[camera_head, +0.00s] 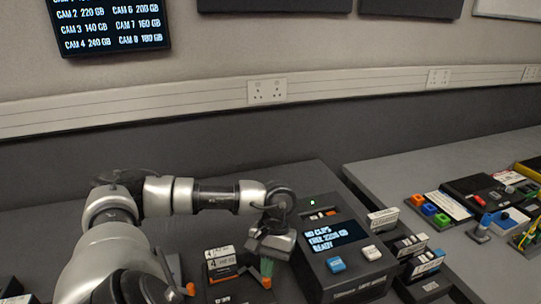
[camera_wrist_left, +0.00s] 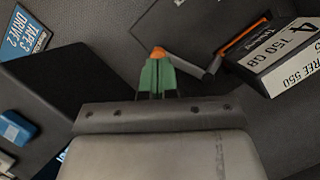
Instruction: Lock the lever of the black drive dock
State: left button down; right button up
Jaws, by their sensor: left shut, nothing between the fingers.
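The black drive dock (camera_head: 250,293) stands at the bottom centre of the head view, holding a drive labelled 4 (camera_head: 222,268). The same drive (camera_wrist_left: 288,62) shows at the right of the left wrist view, reading 150 GB. The dock's grey lever (camera_wrist_left: 190,65) ends in an orange tip (camera_wrist_left: 158,51); in the head view the orange tip (camera_head: 266,282) is just below my fingers. My left gripper (camera_head: 266,266) points down with its green fingers shut and empty. In the wrist view its fingertips (camera_wrist_left: 156,62) overlap the orange tip; I cannot tell whether they touch. My right gripper is not seen.
A black console (camera_head: 345,260) with a lit screen and blue and white buttons stands close right of my left gripper. Several labelled drives (camera_head: 410,245) stand beyond it. Another orange tip (camera_head: 190,289) shows left of the dock. A second table (camera_head: 400,170) carries coloured parts.

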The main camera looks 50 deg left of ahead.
pick_arm(q)
jog(key=shift+s+d+f+m+b, duration=0.15)
jog(key=shift+s+m+b, duration=0.15)
jog(key=shift+m+b, duration=0.25)
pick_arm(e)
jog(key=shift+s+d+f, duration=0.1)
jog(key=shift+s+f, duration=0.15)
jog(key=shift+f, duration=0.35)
pick_arm(q)
jog(key=shift+s+b, duration=0.25)
jog(key=shift+b, duration=0.2)
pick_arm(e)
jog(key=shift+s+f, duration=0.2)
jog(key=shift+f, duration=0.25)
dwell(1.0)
